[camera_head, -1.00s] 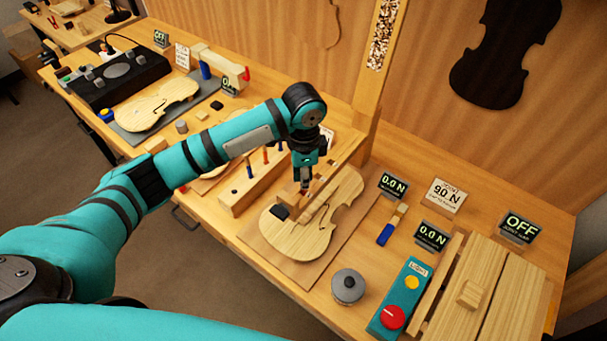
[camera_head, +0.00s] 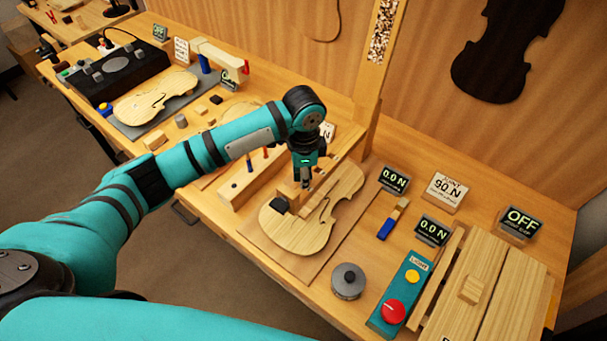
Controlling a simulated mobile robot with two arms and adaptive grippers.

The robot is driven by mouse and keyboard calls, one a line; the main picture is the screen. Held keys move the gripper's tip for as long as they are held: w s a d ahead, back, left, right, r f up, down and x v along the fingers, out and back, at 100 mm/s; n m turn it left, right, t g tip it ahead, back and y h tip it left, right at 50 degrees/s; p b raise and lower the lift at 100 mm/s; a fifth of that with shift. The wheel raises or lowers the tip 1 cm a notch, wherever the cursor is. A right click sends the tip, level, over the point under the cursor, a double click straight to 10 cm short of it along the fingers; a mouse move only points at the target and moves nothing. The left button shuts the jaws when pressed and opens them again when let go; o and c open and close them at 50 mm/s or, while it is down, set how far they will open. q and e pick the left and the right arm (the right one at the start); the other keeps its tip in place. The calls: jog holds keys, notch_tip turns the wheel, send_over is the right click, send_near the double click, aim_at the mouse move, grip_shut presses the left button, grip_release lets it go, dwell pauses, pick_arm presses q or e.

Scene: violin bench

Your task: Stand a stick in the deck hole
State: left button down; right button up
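A pale violin body (camera_head: 300,238) lies on a flat board on the bench, with a wooden bar and a dark-topped block (camera_head: 280,205) on it. My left gripper (camera_head: 305,183) points down over the upper part of the violin, close to the bar. Its fingers are small and dark, so I cannot tell whether they hold anything. I cannot tell which hole is the deck hole. My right gripper is out of view.
A round grey knob (camera_head: 348,280), a teal panel with a red button (camera_head: 393,311) and a blue-handled tool (camera_head: 386,228) lie to the right. Small displays (camera_head: 395,179) and a wooden post (camera_head: 375,85) stand behind. A second violin body (camera_head: 155,95) lies at the left.

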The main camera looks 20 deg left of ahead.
pick_arm(q)
jog(key=shift+f, duration=0.5)
jog(key=c, duration=1.3)
grip_release()
jog(key=shift+o, duration=0.2)
notch_tip(320, 180, up, 12)
jog(key=shift+r, duration=0.1)
